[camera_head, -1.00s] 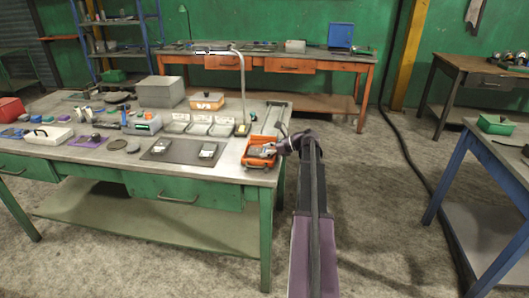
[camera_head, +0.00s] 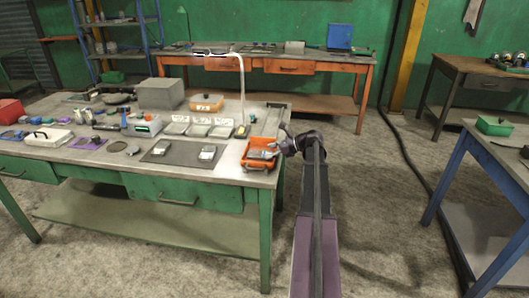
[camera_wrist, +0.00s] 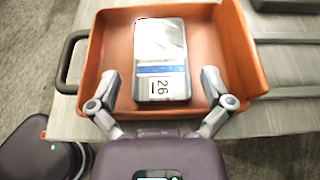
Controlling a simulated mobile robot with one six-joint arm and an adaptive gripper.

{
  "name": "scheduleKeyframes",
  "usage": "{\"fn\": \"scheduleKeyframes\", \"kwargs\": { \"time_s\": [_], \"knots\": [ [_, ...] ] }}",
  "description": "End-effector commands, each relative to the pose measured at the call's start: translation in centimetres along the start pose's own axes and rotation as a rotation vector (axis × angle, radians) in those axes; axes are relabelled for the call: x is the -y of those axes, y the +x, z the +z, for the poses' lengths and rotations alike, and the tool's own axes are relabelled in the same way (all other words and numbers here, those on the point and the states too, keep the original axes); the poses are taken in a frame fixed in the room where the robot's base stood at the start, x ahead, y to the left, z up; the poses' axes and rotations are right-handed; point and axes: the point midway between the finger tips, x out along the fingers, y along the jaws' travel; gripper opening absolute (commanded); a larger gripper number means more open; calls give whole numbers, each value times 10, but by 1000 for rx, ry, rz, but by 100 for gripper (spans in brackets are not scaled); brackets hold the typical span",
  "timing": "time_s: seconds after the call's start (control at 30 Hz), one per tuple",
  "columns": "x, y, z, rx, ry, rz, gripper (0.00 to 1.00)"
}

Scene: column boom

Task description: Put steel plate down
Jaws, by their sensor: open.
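The steel plate (camera_wrist: 162,45) lies flat inside an orange bin (camera_wrist: 107,45) in the wrist view. It is shiny, with a blue stripe and a white label reading 26. My gripper (camera_wrist: 160,80) is open, with one finger on each side of the plate's near end and a gap to it on both sides. In the head view, the orange bin (camera_head: 256,164) stands at the right end of the green workbench, with my gripper (camera_head: 272,151) at its right side. The plate is too small there to make out surely.
On the workbench, a dark mat (camera_head: 182,161) with two small plate-like pieces lies left of the bin, and several pale trays (camera_head: 198,130) stand behind it. A thin curved lamp (camera_head: 241,90) rises behind the bin.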

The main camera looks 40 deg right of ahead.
Motion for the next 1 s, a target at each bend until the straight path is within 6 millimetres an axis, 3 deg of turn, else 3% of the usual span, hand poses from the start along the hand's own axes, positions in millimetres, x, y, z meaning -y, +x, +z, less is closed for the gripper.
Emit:
{"fn": "scheduleKeyframes", "kwargs": {
  "time_s": [0.5,0.7,1.0],
  "knots": [
    [0,-82,2,0,0,-1,100],
    [0,-97,1,0,-1,1,100],
    [0,-101,0,0,-1,1,100]
  ]
}}
